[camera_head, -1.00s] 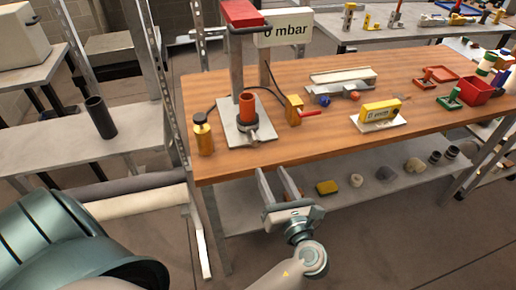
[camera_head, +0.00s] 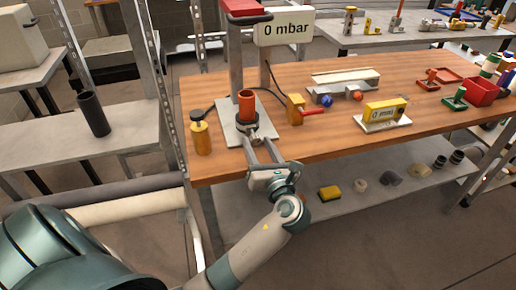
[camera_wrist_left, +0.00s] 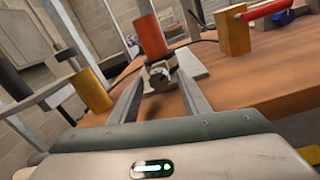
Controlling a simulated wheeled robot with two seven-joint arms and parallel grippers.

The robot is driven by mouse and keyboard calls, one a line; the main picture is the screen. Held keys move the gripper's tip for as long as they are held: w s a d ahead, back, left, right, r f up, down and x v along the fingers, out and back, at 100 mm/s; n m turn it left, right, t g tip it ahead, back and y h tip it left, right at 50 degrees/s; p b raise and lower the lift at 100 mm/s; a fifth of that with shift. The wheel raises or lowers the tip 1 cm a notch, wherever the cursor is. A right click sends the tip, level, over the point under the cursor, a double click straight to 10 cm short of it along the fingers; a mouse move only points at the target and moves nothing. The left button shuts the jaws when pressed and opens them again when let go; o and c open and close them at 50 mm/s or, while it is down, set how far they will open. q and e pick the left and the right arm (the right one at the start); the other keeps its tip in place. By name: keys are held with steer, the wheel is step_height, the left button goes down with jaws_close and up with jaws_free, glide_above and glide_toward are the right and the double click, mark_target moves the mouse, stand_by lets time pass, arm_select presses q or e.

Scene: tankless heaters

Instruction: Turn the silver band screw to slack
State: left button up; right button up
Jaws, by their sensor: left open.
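An orange-red upright pipe (camera_head: 247,105) stands on a grey plate (camera_head: 229,133) at the table's front left. My right gripper is not in view.
A brass cylinder with a black top (camera_head: 201,137) stands left of the plate. A brass block with a red lever (camera_head: 296,110) stands right of it. A display (camera_head: 286,28) reads 0 mbar. Bare wood lies between.

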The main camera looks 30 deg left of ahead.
arm_select(q)
steer(key=shift+w+a, duration=0.1)
steer(key=c, duration=1)
steer(key=shift+c, duration=0.2)
